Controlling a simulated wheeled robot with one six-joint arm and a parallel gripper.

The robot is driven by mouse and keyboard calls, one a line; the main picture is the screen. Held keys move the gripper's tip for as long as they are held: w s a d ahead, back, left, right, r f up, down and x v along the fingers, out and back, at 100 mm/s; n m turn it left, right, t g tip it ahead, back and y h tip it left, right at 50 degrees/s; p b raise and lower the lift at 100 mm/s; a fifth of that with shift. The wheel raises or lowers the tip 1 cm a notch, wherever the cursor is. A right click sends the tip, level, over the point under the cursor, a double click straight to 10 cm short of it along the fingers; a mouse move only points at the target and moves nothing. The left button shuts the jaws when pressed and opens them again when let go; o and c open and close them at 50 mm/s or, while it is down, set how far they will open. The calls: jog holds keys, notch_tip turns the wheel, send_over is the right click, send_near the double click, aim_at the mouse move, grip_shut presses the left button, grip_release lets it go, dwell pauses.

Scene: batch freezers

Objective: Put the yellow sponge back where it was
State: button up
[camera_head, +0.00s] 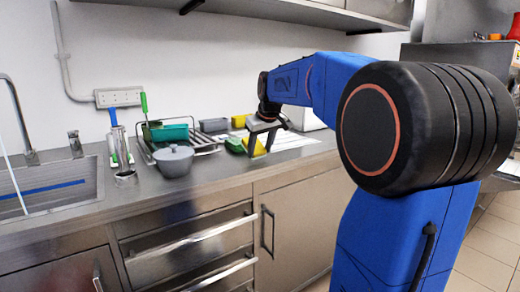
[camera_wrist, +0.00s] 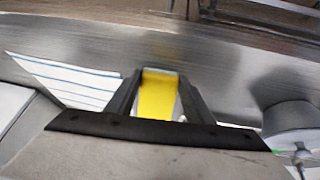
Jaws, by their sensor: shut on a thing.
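The yellow sponge (camera_head: 257,149) is between the fingers of my gripper (camera_head: 258,138), over the steel counter near its front edge. In the wrist view the yellow sponge (camera_wrist: 156,98) fills the gap between the two dark fingers of my gripper (camera_wrist: 158,80). The gripper is shut on it. I cannot tell whether the sponge's underside touches the counter.
A green item (camera_head: 234,145) lies just left of the sponge, and another yellow block (camera_head: 240,121) is behind. Lined white paper (camera_wrist: 70,80) lies on the counter.

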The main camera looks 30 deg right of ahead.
jog(key=shift+f, duration=0.1)
jog(key=o, duration=1.1)
jog(key=v, duration=1.2)
jog(key=s+a+f, duration=0.5)
jog(key=s+f, duration=0.4)
jog(key=s+a+f, duration=0.6)
jog(key=s+f, duration=0.4)
jog(key=s+a+f+y, duration=0.1)
jog(key=s+a+f, duration=0.5)
jog(key=s+f, duration=0.4)
jog(key=shift+s+f+g, duration=0.25)
jog(key=shift+g, duration=0.15)
